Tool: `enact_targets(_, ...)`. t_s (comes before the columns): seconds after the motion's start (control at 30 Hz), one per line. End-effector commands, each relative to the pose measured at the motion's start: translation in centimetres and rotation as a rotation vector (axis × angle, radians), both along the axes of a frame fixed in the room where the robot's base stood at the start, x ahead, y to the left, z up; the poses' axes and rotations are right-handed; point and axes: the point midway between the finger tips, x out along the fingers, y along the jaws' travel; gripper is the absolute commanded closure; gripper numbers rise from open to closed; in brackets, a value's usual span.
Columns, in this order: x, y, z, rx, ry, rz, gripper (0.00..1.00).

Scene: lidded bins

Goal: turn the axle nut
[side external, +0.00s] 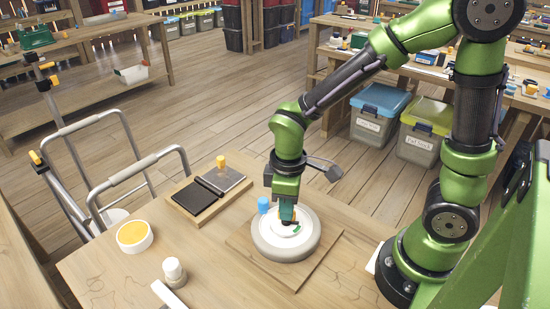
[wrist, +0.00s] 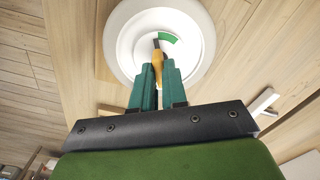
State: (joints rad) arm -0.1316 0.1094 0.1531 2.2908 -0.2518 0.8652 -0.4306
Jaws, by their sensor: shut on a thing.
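A round white hub (side external: 267,237) with a grey rim lies on a square wooden board on the table. It also fills the top of the wrist view (wrist: 122,52). A green arc (wrist: 168,38) is marked on its inner face. My gripper (side external: 287,218) points down over the hub's centre. In the wrist view its green fingers (wrist: 157,70) are shut on a slim yellow-orange piece (wrist: 156,60) with a dark tip by the arc. This piece appears to be the axle nut, and the fingers hide part of it.
A blue cylinder (side external: 263,205) stands close behind the hub. The table between bowl and board is mostly clear.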

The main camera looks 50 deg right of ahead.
Motion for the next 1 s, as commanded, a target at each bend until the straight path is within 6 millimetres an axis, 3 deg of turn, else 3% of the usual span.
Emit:
enact_targets(0.07, 0.0, 0.0, 0.1, 0.000, -0.001, -0.003, 1.00)
enact_targets(0.1, 0.0, 0.0, 0.1, 0.000, -0.001, -0.002, 0.83)
enact_targets(0.23, 0.0, 0.0, 0.1, 0.000, -0.001, -0.002, 0.63)
enact_targets(0.53, 0.0, 0.0, 0.1, 0.000, -0.001, -0.002, 0.62)
enact_targets(0.67, 0.1, 0.0, 1.1, 0.001, -0.003, -0.002, 0.62)
enact_targets(1.0, 0.1, 0.0, 8.7, 0.003, -0.009, -0.003, 0.62)
